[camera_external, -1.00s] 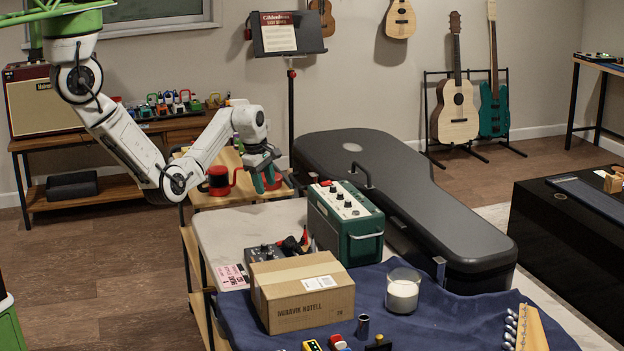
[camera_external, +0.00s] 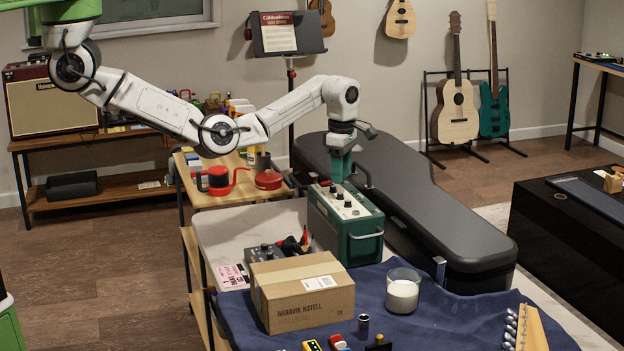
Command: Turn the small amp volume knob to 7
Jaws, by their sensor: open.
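The small green amp (camera_external: 345,228) stands on the table, with a pale top panel, several dark knobs (camera_external: 347,204) and a light handle bar on its front. I cannot tell which knob is the volume, and its numbers are too small to read. My gripper (camera_external: 340,178) points down at the back edge of the amp's top panel, just above the rear knobs. Its green fingers are open, and I cannot tell whether they touch a knob. The rear part of the panel is partly hidden by the gripper.
A black guitar case (camera_external: 420,205) lies close behind and right of the amp. A cardboard box (camera_external: 302,290) and a dark pedal (camera_external: 263,253) stand in front of it. A glass candle (camera_external: 403,292) sits on the blue cloth (camera_external: 450,322). A music stand (camera_external: 290,45) rises behind.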

